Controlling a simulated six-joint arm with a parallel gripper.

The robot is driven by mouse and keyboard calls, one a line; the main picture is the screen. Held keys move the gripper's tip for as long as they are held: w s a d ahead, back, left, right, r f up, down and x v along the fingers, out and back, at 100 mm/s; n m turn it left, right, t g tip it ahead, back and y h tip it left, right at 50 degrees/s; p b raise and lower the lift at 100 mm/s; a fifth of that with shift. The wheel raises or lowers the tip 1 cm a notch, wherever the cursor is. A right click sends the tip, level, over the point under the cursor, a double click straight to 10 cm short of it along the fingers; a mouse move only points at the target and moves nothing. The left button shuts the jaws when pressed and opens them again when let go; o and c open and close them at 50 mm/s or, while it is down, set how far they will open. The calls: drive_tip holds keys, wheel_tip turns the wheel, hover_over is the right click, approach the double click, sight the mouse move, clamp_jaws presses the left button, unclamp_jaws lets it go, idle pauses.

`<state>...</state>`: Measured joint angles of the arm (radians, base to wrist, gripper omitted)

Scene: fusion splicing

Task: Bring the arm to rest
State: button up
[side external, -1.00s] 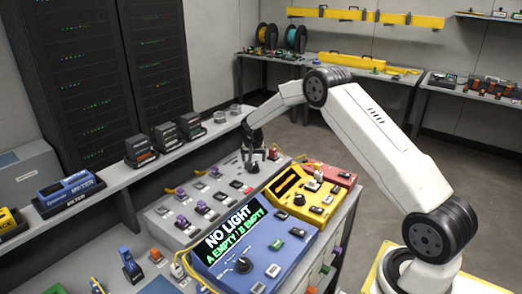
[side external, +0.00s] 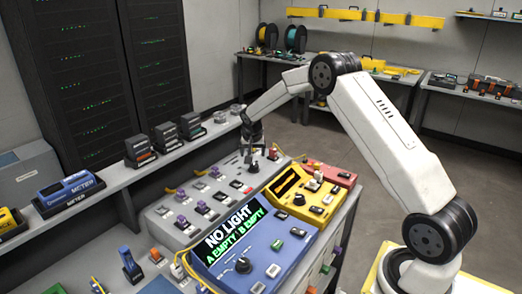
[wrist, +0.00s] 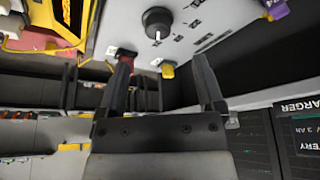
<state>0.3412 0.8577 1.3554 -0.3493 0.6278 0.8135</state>
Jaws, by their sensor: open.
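My gripper (side external: 252,148) is open and empty in the side external view, pointing down just above the far end of the grey panel (side external: 163,222). In the wrist view my gripper (wrist: 162,62) shows two dark fingers spread apart with nothing between them. A black knob (wrist: 157,20) on the grey panel lies beyond the fingertips. It also shows below my gripper in the side external view (side external: 251,166).
A blue unit (side external: 272,229) reads "NO LIGHT, A EMPTY, B EMPTY". A yellow unit (side external: 299,207) and a red unit (side external: 333,174) stand right of my gripper. A shelf with black devices (side external: 165,138) runs at left. The air above the bench looks clear.

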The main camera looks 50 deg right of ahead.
drive_tip(key=s+a+r+n+y, duration=0.1)
drive_tip(key=s+a+n, duration=0.4)
drive_tip(key=s+a, duration=0.7)
drive_tip(key=s+a+r+n+y, duration=0.2)
drive_tip(key=s+a+n, duration=0.3)
drive_tip(key=s+a, duration=0.6)
drive_tip(key=s, duration=0.5)
drive_tip(key=shift+a+r, duration=0.2)
drive_tip(key=shift+a, duration=0.15)
